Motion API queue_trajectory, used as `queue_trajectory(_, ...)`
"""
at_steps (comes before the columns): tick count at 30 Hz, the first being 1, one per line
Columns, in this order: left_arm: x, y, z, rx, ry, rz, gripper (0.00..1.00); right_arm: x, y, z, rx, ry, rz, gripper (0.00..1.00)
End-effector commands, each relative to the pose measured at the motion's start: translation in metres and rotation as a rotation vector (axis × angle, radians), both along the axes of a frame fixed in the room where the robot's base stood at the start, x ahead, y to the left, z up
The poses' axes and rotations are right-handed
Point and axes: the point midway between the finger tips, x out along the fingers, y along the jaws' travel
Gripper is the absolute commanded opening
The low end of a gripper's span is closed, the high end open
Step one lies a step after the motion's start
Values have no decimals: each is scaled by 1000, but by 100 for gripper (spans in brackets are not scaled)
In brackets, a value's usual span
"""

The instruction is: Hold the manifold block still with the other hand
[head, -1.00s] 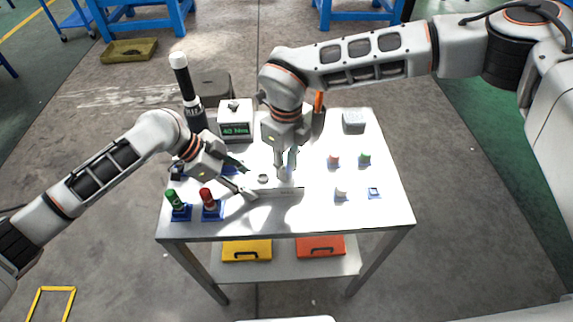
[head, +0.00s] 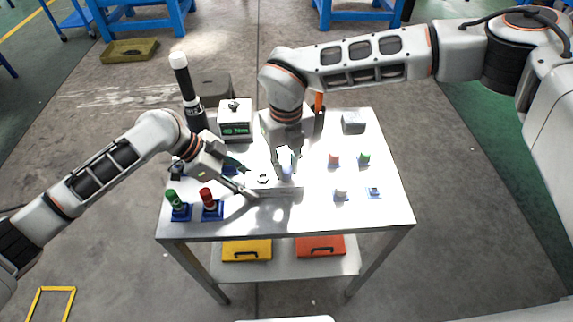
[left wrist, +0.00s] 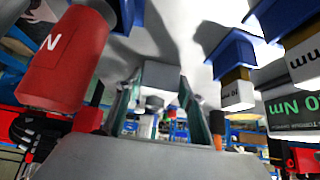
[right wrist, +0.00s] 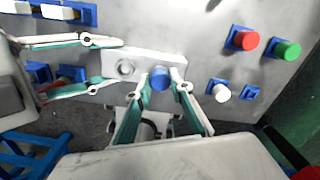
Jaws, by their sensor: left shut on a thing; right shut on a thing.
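The pale grey manifold block (head: 275,193) lies near the front middle of the table, with a round port (right wrist: 125,68) at its left part. My left gripper (head: 249,181) is shut on the block's left end; its fingers also reach around the block in the left wrist view (left wrist: 158,108). My right gripper (head: 287,167) points down over the block's right part, shut on a blue-topped round piece (right wrist: 160,78). This piece stands at the block's right end. Whether it is seated in a port I cannot tell.
Green (head: 173,200) and red (head: 207,199) capped pieces stand on blue holders at the front left. A display box (head: 236,121) is behind. Red (head: 334,159), green (head: 364,158) and white (head: 341,193) pieces sit to the right. A grey box (head: 353,122) is at the back right.

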Motion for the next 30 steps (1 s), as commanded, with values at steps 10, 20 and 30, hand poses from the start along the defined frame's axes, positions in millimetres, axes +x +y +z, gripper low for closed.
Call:
queue_trajectory(10, 0, 0, 0, -1, 0, 0, 9, 0, 1, 0, 2, 2, -243, 0)
queue_trajectory(20, 0, 0, 0, -1, 0, 0, 9, 0, 0, 0, 0, 2, -452, 0)
queue_trajectory(30, 0, 0, 0, -1, 0, 0, 9, 0, 0, 0, 0, 1, -448, 41)
